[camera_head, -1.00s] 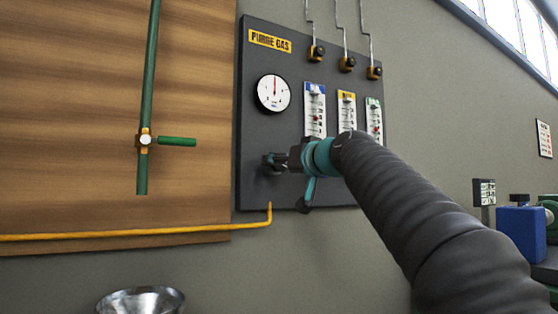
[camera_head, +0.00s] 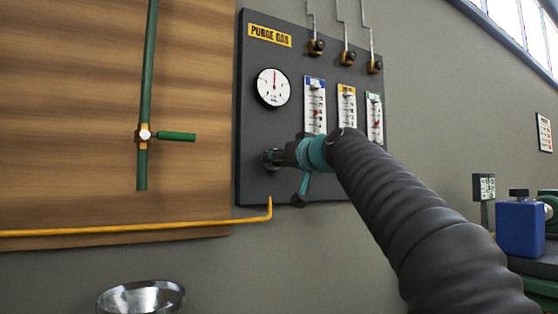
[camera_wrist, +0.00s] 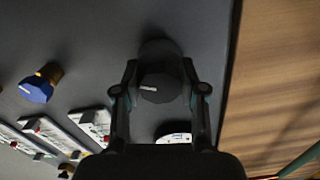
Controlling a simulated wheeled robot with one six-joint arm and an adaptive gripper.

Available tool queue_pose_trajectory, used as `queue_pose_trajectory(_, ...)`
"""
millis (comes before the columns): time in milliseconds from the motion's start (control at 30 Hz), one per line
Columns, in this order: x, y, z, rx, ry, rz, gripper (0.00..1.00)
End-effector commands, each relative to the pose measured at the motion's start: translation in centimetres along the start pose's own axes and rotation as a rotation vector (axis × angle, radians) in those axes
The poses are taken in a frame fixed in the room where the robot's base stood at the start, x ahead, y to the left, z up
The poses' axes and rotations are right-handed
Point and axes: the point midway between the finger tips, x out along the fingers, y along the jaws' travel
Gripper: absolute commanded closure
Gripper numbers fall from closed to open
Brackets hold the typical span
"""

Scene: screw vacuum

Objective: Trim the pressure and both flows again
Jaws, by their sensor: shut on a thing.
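The dark purge gas panel (camera_head: 258,190) hangs on the wall. Its round pressure gauge (camera_head: 273,87) has the needle pointing about straight up. The blue-labelled flow tube (camera_head: 315,105), yellow-labelled flow tube (camera_head: 347,106) and green-labelled flow tube (camera_head: 375,118) stand side by side to its right, their readings too small to tell. My gripper (camera_head: 276,158) is at the panel below the gauge. In the wrist view its two fingers (camera_wrist: 161,88) are shut on a black knob (camera_wrist: 160,82) with a white mark. A blue knob (camera_wrist: 38,87) is apart from the gripper. My arm hides the panel's lower right.
A yellow pipe (camera_head: 150,229) runs below the panel. A green pipe (camera_head: 147,80) with a lever valve (camera_head: 176,136) is on the wooden board at left. A metal bowl (camera_head: 140,297) sits below. A blue container (camera_head: 520,228) stands at the right.

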Motion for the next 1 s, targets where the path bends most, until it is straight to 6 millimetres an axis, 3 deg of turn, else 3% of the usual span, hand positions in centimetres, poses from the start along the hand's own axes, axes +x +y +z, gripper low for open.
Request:
queue_pose_trajectory(267,0.05,0.06,0.21,-0.111,0.001,0.000,0.94)
queue_pose_trajectory(1000,0.02,0.04,0.05,-0.660,0.001,0.000,0.94)
